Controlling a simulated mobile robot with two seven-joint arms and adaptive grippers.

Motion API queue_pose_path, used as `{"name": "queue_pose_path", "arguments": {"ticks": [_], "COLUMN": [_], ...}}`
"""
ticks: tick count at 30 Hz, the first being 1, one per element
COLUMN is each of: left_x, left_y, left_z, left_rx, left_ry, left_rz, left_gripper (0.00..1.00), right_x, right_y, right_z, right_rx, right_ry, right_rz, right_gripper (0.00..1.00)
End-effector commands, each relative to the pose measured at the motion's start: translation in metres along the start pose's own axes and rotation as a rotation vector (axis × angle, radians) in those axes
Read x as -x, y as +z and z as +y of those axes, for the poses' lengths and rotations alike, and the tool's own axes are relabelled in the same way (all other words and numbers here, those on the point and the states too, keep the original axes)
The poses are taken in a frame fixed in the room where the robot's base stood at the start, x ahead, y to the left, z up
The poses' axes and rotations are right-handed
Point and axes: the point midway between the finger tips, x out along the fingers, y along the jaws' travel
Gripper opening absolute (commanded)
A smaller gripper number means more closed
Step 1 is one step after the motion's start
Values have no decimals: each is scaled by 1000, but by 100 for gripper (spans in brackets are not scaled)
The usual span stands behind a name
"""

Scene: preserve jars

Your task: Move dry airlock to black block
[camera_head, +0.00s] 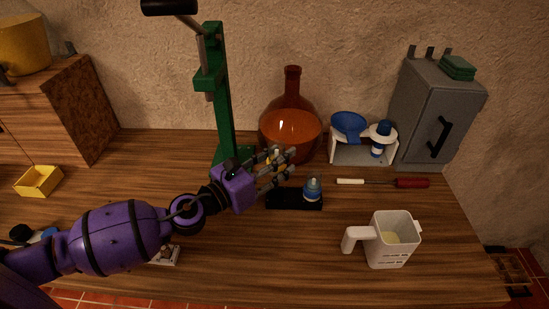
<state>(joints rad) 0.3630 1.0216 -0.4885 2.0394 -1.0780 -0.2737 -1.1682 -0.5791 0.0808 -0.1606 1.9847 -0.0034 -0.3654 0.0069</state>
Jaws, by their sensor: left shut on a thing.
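The black block (283,204) is a flat dark slab on the wooden table, near the middle. A small bottle with a blue label (312,191) stands on its right part. My left gripper (280,170) is just above and behind the block's left part, fingers pointing right. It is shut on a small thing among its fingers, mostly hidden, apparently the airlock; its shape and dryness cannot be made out. My right gripper is not in view.
A green press (222,100) and an amber flask (290,130) stand behind my gripper. A white stand (364,155), a grey cabinet (425,115), a red-handled tool (411,183) and a white jug (393,245) are to the right. Table in front of the block is clear.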

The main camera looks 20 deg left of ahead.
Motion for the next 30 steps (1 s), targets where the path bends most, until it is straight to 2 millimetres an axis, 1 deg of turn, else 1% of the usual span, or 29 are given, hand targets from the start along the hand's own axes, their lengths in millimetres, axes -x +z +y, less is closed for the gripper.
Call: {"name": "queue_pose_path", "arguments": {"ticks": [6,11,22,27,30], "left_x": [0,0,1,1,1], "left_y": [0,2,-33,-50,-56], "left_z": [0,1,1,1,2], "left_rx": [0,7,11,11,9], "left_ry": [1,4,4,3,3], "left_rz": [0,-2,5,6,4], "left_gripper": [16,16,16,16,16], "right_x": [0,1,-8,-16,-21], "right_y": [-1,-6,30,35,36], "right_z": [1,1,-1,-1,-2], "right_rx": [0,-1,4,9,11], "right_ry": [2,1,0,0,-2], "right_rz": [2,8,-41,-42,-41], "right_gripper": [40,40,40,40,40]}}
